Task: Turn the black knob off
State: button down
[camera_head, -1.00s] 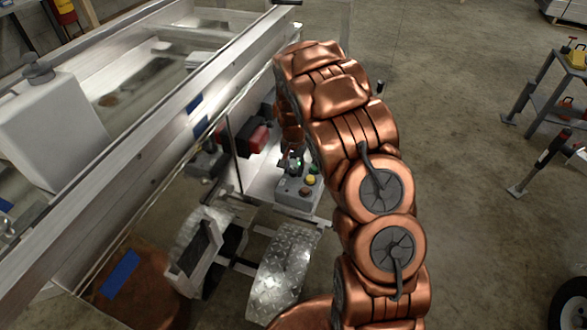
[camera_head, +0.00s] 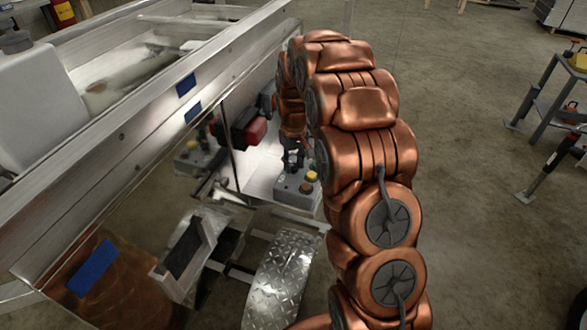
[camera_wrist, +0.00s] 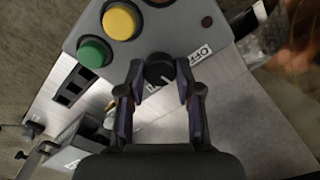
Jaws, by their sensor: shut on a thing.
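The black knob (camera_wrist: 159,69) is on a grey control box (camera_wrist: 143,40) in the wrist view, beside a label with the letters "OFF". My gripper (camera_wrist: 158,82) has its two fingers on either side of the knob and is shut on it. A white pointer mark shows on the knob's lower side, partly between the fingers. In the head view the control box (camera_head: 296,190) sits on a metal shelf beside the trailer. My gripper (camera_head: 292,160) reaches down to it, and the knob is hidden there.
A yellow button (camera_wrist: 121,22) and a green button (camera_wrist: 94,53) sit close to the knob. A red box (camera_head: 247,131) is mounted left of my gripper. The aluminium trailer wall (camera_head: 150,125) runs along the left.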

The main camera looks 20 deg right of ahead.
aim_at(294, 165)
jog(key=n+b, duration=0.1)
jog(key=n, duration=0.2)
jog(key=shift+f+n+b, duration=0.15)
jog(key=shift+n+b, duration=0.15)
jog(key=shift+n, duration=0.1)
jog(key=shift+n+b, duration=0.45)
jog(key=shift+n, duration=1.55)
jog(key=c, duration=0.8)
grip_release()
jog(key=shift+o, duration=0.2)
jog(key=shift+r, duration=0.2)
notch_tip(294, 165, up, 12)
